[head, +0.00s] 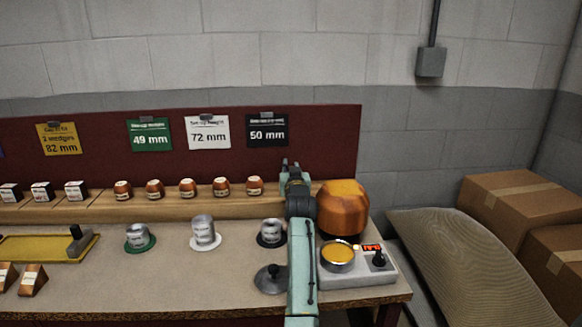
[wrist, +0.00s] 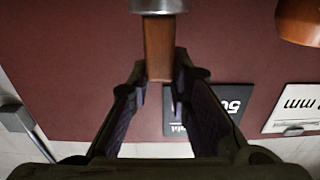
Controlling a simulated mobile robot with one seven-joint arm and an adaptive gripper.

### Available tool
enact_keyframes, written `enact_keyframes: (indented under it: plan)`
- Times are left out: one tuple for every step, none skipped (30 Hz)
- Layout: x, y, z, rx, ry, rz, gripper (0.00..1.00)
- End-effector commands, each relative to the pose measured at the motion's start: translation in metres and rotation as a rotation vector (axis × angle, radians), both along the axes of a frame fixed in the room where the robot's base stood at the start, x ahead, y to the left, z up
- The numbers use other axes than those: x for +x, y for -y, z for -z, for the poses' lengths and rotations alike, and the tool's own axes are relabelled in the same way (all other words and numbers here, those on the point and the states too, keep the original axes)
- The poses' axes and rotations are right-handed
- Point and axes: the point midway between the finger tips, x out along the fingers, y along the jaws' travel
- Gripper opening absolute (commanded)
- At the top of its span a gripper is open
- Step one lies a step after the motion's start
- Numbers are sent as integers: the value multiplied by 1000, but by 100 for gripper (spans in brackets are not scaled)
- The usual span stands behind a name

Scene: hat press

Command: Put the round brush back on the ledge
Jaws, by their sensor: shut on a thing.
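In the wrist view, which looks upside down, a brown wooden handle with a grey metal collar (wrist: 158,45) sits between the fingers of my gripper (wrist: 160,92); I take it to be the round brush. The gripper is shut on the wooden part, and the brush's far end is out of frame. In the head view my gripper (head: 291,178) is at the right part of the wooden ledge (head: 185,208), in front of the dark red back board. There the brush is hidden or too small to make out. Whether it touches the ledge cannot be told.
Several copper-coloured jars (head: 254,186) stand left of my gripper on the ledge. A large orange-brown dome (head: 342,208) stands close on its right. Below are a grey device (head: 362,271) with a round orange pan, a dark knobbed disc (head: 268,280) and several metal cylinders (head: 204,230).

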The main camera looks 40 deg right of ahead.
Motion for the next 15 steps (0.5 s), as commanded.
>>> enact_keyframes:
  plan:
    - [0, 0, 0, -1, 2, 0, 0]
    - [0, 0, 0, -1, 2, -1, 0]
    - [0, 0, 0, -2, 2, -1, 0]
    - [0, 0, 0, -1, 2, -1, 0]
    - [0, 0, 0, -1, 2, -1, 0]
    - [0, 0, 0, -1, 2, -1, 0]
    - [0, 0, 1, -1, 2, -1, 0]
    - [0, 0, 2, -1, 2, -1, 0]
    - [0, 0, 3, -1, 2, -1, 0]
    - [0, 0, 4, -1, 1, -1, 19]
    - [0, 0, 3, -1, 2, -1, 21]
    - [0, 0, 3, -1, 1, -1, 23]
    - [0, 0, 3, -1, 1, -1, 25]
    - [0, 0, 3, -1, 1, -1, 27]
    - [0, 0, 3, -1, 1, -1, 30]
